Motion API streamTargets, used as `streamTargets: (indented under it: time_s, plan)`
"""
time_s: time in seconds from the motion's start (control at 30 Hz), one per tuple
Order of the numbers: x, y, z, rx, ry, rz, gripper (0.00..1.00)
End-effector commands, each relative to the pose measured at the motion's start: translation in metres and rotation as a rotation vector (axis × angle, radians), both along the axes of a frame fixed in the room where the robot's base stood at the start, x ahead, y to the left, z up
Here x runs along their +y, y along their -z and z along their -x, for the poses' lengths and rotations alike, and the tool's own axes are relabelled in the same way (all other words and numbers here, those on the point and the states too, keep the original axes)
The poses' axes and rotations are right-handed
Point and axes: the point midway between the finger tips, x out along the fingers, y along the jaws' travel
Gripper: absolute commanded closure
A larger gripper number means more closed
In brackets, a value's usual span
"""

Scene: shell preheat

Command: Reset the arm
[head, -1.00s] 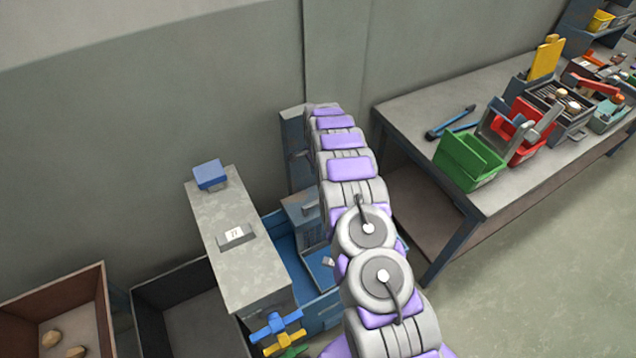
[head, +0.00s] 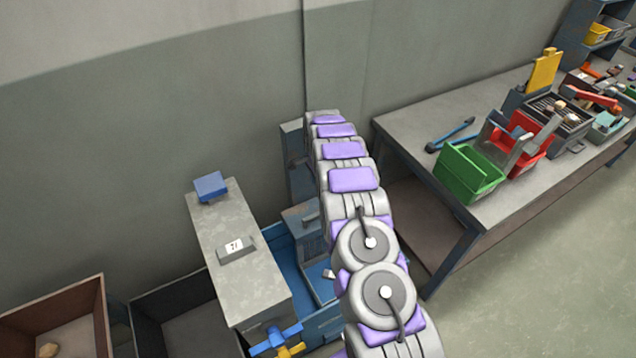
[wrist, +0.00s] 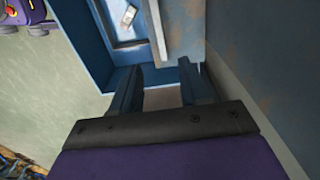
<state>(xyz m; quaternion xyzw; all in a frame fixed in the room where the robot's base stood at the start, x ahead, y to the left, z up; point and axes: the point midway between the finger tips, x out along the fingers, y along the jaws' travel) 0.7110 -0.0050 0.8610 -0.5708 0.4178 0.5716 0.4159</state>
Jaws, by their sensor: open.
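My gripper (wrist: 162,86) shows in the wrist view with its two dark fingers apart and nothing between them. It is close to a blue metal frame (wrist: 92,50) and a grey-blue block (wrist: 175,28). In the head view my arm reaches away toward the wall, and its far end hides the gripper. The blue machine (head: 318,285) stands beside and partly behind my arm, with a small white tag (head: 329,274) on it. The tag also shows in the wrist view (wrist: 129,15).
A grey cabinet (head: 250,280) with a display and blue block (head: 210,187) stands left of my arm. Open bins (head: 185,320) are at lower left. A workbench (head: 420,115) with a green bin (head: 468,175), red bin (head: 530,150) and tools is at right. Floor (head: 540,270) is clear at lower right.

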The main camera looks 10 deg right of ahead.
Motion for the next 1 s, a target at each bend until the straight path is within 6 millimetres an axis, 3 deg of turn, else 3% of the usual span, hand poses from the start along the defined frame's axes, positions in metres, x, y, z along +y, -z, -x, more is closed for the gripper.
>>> streamTargets:
  time_s: [0.3,0.43,0.77,1.0]
  plan:
    - [0.000,-0.001,0.000,0.000,-0.002,0.000,0.55]
    - [0.002,-0.016,0.004,0.001,-0.028,-0.007,0.55]
    - [0.016,-0.111,0.048,0.016,-0.232,-0.044,0.55]
    - [0.023,-0.176,0.099,0.031,-0.398,-0.064,0.55]
